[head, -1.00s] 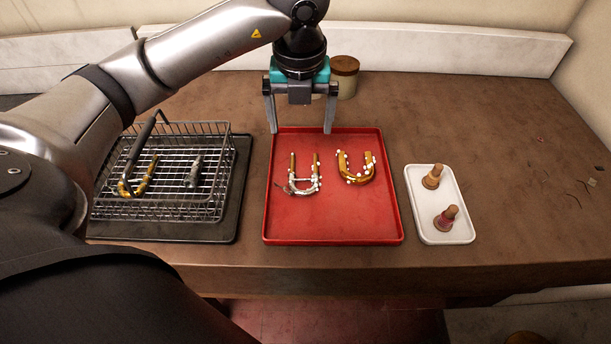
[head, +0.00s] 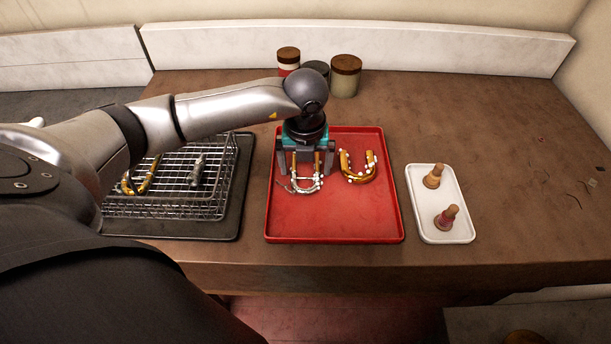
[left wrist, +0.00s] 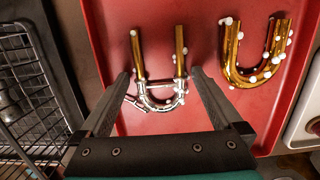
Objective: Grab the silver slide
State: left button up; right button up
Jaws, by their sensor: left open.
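The silver slide (head: 305,185) lies on the red tray (head: 335,222). It is a U shape with a silver bend, brass-coloured upper legs and white blobs on it. It also shows in the left wrist view (left wrist: 160,101). My left gripper (head: 305,172) is open above it. In the left wrist view the two fingers of my left gripper (left wrist: 160,82) stand on either side of the slide, with nothing between them gripped. Whether the fingers are level with the slide is hard to tell. A gold U-shaped slide (head: 358,177) with white blobs lies to its right in the tray. My right gripper is not in view.
A wire basket (head: 225,200) on a dark mat stands left of the tray, with a gold curved tube and a grey part in it. A white tray (head: 425,225) with two stoppers is on the right. Jars (head: 346,80) stand behind. The tray's front half is clear.

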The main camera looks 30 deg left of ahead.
pick_arm(q)
jog(key=shift+c, duration=0.2)
jog(key=c, duration=1.1)
jog(key=shift+c, duration=0.2)
